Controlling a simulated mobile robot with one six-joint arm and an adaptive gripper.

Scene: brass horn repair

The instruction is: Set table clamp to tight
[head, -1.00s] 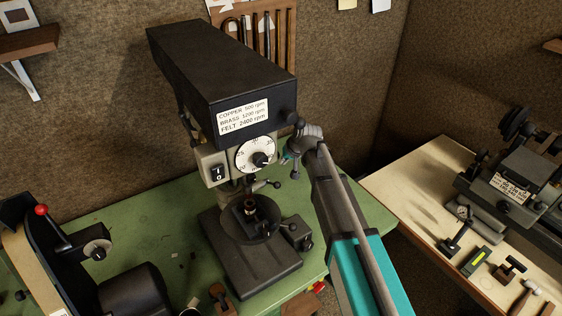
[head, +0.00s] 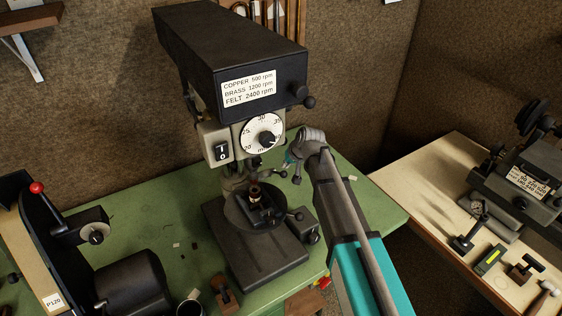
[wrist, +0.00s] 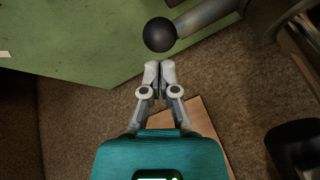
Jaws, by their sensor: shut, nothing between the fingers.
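The drill press (head: 230,70) stands on the green bench. Its round work table (head: 236,208) is low on the column. A ball-ended lever (head: 298,215) shows at the table's right; which knob is the table clamp, and its setting, I cannot tell. My gripper (head: 296,178) hangs to the right of the press, above the table; its fingertips are small and unclear there. In the wrist view my gripper (wrist: 158,68) is shut and empty. A black ball on a grey rod (wrist: 160,34) lies just beyond its fingertips, apart in the picture; depth is unclear.
The press head has a dial (head: 262,134), a switch (head: 221,152) and a side knob (head: 309,102). A belt sander (head: 110,270) stands at left. Another bench (head: 420,187) with tools is at right.

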